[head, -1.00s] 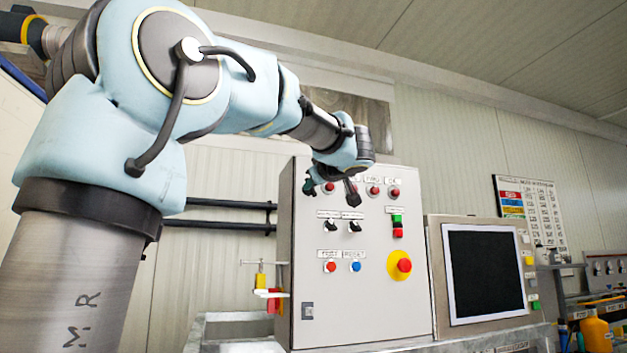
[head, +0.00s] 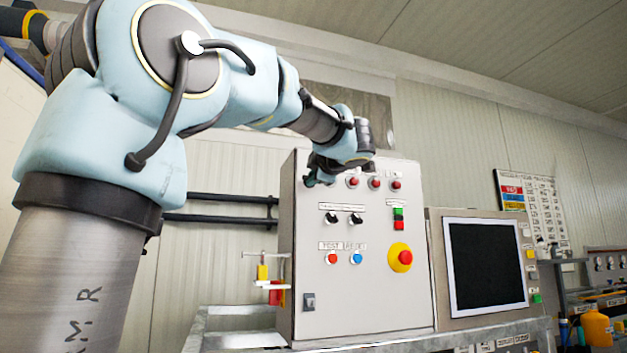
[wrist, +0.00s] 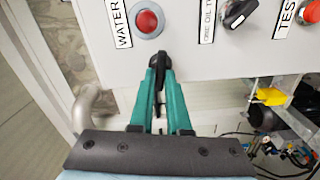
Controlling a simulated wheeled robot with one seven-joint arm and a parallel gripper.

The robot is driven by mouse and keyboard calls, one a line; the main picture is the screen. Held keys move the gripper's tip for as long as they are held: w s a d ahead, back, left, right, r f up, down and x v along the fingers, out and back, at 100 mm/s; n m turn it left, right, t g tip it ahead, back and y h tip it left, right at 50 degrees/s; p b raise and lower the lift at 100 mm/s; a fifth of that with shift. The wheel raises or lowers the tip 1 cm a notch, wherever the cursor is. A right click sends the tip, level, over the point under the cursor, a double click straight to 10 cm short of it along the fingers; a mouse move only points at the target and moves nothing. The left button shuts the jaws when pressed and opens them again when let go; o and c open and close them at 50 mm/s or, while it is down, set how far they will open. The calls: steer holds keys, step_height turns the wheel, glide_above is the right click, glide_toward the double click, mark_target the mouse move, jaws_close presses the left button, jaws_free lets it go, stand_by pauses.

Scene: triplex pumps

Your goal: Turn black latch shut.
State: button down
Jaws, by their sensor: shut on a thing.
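The black latch (wrist: 160,66) is on the edge of the grey control cabinet (head: 370,285), beside the red WATER lamp (wrist: 147,20) in the wrist view. My gripper (wrist: 160,78) has its two green fingers close together around the latch and is shut on it. The fingers hide part of the latch, so its exact angle is unclear. In the head view my gripper (head: 312,180) is at the upper left edge of the cabinet, and my wrist hides the latch there. A second dark latch (head: 309,302) sits lower on the same edge.
Black selector switches (wrist: 238,12), lamps and a yellow-ringed red stop button (head: 400,257) stick out of the cabinet front. A screen (head: 487,265) stands to its right. A yellow and red fitting (head: 263,272) and dark pipes (head: 230,218) are left of it.

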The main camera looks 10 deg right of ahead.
steer(key=shift+f+n+b, duration=0.1)
steer(key=shift+n+b, duration=0.2)
steer(key=shift+n, duration=0.7)
steer(key=c, duration=0.9)
jaws_free()
steer(key=s, duration=0.3)
steer(key=s+d+b, duration=0.1)
steer(key=s, duration=0.6)
steer(key=shift+s+d+b, duration=0.2)
steer(key=shift+s+b, duration=0.15)
